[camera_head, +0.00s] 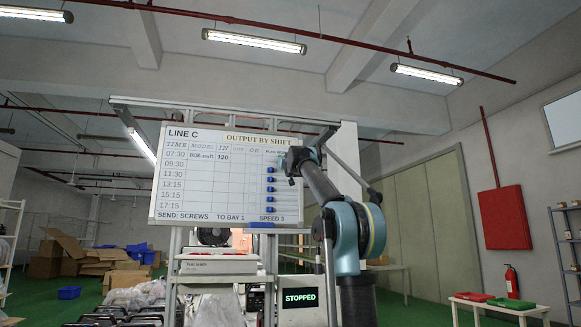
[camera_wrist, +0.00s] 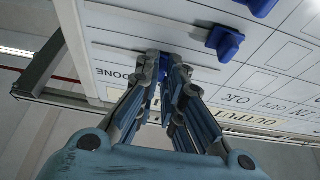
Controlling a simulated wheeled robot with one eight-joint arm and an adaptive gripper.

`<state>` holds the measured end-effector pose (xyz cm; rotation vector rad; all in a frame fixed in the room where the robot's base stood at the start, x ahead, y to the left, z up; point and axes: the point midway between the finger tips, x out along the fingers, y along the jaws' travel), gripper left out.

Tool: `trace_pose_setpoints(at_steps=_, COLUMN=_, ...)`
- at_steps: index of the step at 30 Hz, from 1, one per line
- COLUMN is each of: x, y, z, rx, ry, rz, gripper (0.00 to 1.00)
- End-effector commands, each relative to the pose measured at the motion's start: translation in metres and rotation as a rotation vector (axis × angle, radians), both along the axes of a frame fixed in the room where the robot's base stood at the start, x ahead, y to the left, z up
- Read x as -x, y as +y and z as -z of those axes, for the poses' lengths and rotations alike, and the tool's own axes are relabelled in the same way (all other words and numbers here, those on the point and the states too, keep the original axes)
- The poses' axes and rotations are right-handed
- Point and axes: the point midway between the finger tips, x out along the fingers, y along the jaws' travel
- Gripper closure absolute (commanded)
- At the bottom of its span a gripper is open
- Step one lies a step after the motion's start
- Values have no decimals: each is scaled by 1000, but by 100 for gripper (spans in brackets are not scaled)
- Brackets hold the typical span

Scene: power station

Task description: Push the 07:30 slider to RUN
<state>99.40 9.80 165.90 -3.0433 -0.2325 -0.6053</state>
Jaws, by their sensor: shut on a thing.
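The whiteboard (camera_head: 215,180) with time rows stands ahead, its 07:30 row near the top. My gripper (camera_head: 290,158) is at the right part of that row and hides its slider in the head view. In the wrist view, where the board appears upside down, my gripper (camera_wrist: 166,68) is shut on a blue slider (camera_wrist: 167,59) in the row nearest the headings. The fingers cover most of it. A neighbouring blue slider (camera_wrist: 226,42) is apart from the fingers. The RUN lettering is too small or hidden to read.
More blue sliders (camera_head: 270,188) form a column below my gripper. A display (camera_head: 299,298) below the board reads STOPPED. A metal frame (camera_wrist: 45,68) runs along the board's edge. A red wall box (camera_head: 502,217) and a low table (camera_head: 500,303) are at the right.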

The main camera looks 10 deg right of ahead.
Motion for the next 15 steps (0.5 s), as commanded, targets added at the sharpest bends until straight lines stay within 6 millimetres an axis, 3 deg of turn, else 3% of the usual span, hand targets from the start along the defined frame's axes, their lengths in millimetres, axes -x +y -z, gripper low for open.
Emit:
trace_pose_setpoints(at_steps=11, x=-1, y=4, z=0, rx=0, ry=-2, rz=-8, gripper=100)
trace_pose_setpoints(at_steps=12, x=-1, y=5, z=0, rx=0, ry=-2, rz=-8, gripper=89)
trace_pose_setpoints(at_steps=15, x=-1, y=5, z=0, rx=0, ry=-2, rz=-8, gripper=71)
